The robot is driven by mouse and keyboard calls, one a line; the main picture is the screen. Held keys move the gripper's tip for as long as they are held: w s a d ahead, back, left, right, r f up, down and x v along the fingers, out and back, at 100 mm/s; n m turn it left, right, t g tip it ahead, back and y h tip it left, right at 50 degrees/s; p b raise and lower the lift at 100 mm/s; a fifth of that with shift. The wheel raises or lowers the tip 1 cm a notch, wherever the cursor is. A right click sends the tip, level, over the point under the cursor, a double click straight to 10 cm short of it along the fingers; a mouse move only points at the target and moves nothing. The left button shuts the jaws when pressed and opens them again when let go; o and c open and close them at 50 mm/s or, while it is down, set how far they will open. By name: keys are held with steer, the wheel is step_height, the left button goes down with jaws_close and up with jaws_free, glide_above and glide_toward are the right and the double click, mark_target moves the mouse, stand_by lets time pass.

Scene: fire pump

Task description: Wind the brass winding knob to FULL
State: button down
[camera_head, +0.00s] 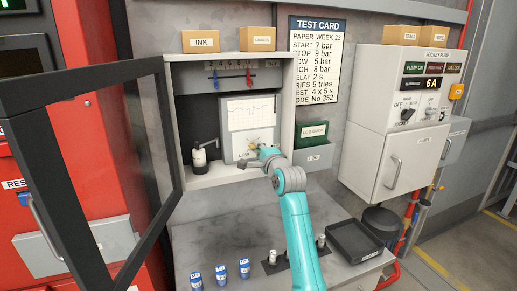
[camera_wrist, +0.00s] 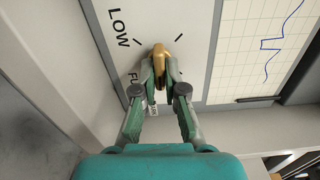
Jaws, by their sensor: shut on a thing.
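The brass winding knob (camera_wrist: 161,58) sits on the light dial face (camera_wrist: 185,20) in the wrist view. My gripper (camera_wrist: 161,80) is shut on the knob, one finger on each side. The word LOW is readable beside the knob, and a second label starting with FU is partly hidden behind my left finger. Short black tick marks flank the knob. In the head view the knob (camera_head: 254,148) is small on the chart recorder (camera_head: 248,113) inside the open cabinet, with my gripper (camera_head: 259,153) at it. I cannot tell exactly where the knob points.
The open glazed cabinet door (camera_head: 95,150) stands at the left. An ink bottle (camera_head: 199,155) is on the shelf left of the recorder. Several blue-topped containers (camera_head: 220,275) and a black tray (camera_head: 354,240) are on the bench below. A green log book (camera_head: 312,134) is to the right.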

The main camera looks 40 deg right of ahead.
steer(key=m, duration=0.3)
steer(key=shift+f+m, duration=0.2)
steer(key=shift+m, duration=0.1)
steer(key=shift+f+m, duration=0.1)
steer(key=shift+m, duration=1.7)
steer(key=c, duration=1.2)
jaws_free()
steer(key=shift+c, duration=0.2)
steer(key=shift+s+a, duration=0.1)
steer(key=v, duration=1.1)
steer(key=shift+s, duration=0.4)
steer(key=shift+a, duration=0.15)
